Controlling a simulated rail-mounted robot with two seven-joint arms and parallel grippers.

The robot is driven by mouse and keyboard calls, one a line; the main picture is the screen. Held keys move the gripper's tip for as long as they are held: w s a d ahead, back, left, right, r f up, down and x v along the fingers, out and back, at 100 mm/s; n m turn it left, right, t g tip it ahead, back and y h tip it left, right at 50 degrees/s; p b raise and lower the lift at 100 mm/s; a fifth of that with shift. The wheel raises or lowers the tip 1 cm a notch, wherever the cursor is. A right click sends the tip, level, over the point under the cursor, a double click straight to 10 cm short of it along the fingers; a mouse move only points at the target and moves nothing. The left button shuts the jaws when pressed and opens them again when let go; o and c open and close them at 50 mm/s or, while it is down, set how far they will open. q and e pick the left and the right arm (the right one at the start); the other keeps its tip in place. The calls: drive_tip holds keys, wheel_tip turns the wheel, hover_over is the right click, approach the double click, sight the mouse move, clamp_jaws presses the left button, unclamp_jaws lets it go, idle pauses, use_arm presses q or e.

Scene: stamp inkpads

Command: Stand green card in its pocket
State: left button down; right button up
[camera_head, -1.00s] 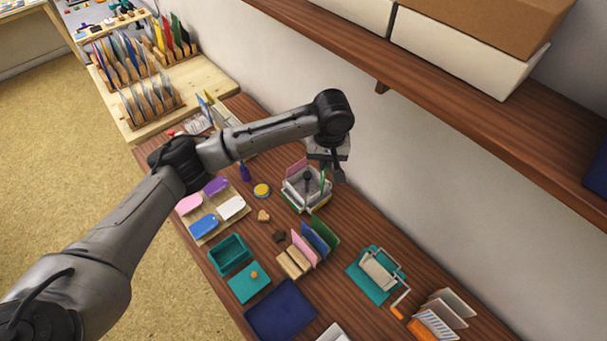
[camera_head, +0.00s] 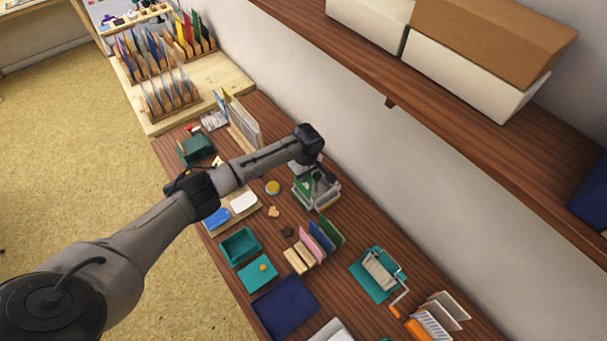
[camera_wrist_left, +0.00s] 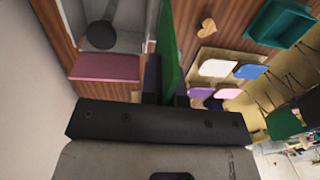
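My left gripper (camera_wrist_left: 167,85) is shut on a green card (camera_wrist_left: 170,45), seen nearly edge-on between the two dark fingers. In the head view the green card (camera_head: 303,186) shows beside the gripper (camera_head: 318,178), over a pale grey caddy (camera_head: 326,201). The caddy (camera_wrist_left: 128,40) also shows in the wrist view, with a dark round thing in it and a pink card (camera_wrist_left: 105,67) at its near side. The green card lies along the caddy's right side there; I cannot tell whether its lower edge is inside a pocket. My right gripper is not in view.
A wooden holder (camera_head: 298,260) with pink, blue and green upright cards stands nearby. A teal box (camera_head: 240,247), a navy pad (camera_head: 285,306) and a teal press (camera_head: 378,272) are around it. A wall and shelf (camera_head: 400,90) rise behind the caddy.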

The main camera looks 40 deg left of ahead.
use_arm(q)
drive_tip(key=shift+r+p, duration=0.1)
drive_tip(key=shift+p, duration=0.65)
wheel_tip(320, 180, down, 7)
drive_tip(key=b, duration=0.2)
drive_tip(key=shift+r+b, duration=0.1)
drive_tip(key=shift+b, duration=0.3)
idle(0.3)
drive_tip(key=c, duration=1.3)
unclamp_jaws()
drive_tip(key=shift+o, duration=0.2)
